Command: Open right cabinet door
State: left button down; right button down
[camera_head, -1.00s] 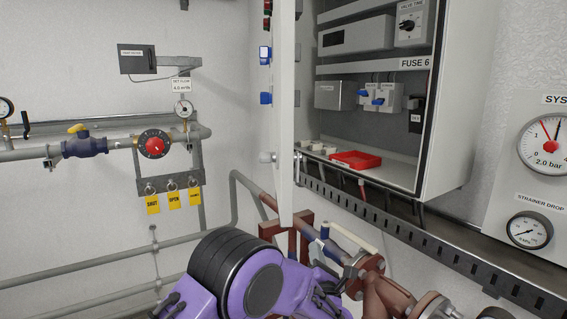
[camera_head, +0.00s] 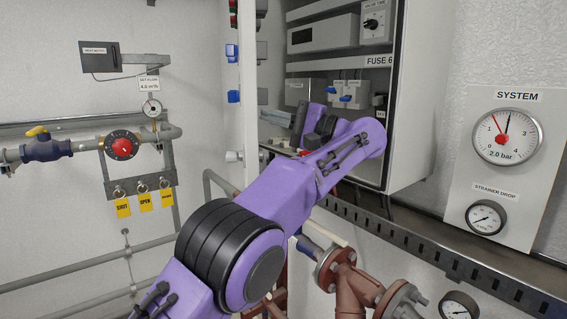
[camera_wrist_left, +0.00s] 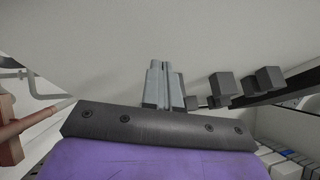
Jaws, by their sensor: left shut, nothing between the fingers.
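The grey cabinet (camera_head: 405,105) stands open, its inside showing. In the left wrist view my left gripper (camera_wrist_left: 163,65) is shut and empty, in front of a plain pale surface; contact cannot be told. My right gripper is not in view.
A perforated cable tray (camera_head: 430,246) runs below the cabinet. Red-brown flanged pipes (camera_head: 350,285) stand under it. A gauge panel (camera_head: 520,215) is at the right. Pipes, a valve with a red dial (camera_head: 122,146) and yellow tags line the left wall.

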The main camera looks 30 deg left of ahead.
pick_arm(q)
jog(key=s+d+f+n+t+h+p, duration=0.2)
jog(key=s+d+n+t+h+p, duration=0.15)
jog(key=d+n+h, duration=0.75)
jog(key=s+a+f+m+h+b, duration=0.1)
jog(key=s+a+f+m+b, duration=0.1)
jog(key=a+f+b, duration=0.5)
jog(key=shift+s+a+f+h, duration=0.25)
jog(key=shift+s+a+h, duration=0.05)
jog(key=shift+a, duration=0.5)
jog(key=shift+w+d+g, duration=0.1)
jog(key=shift+g, duration=0.15)
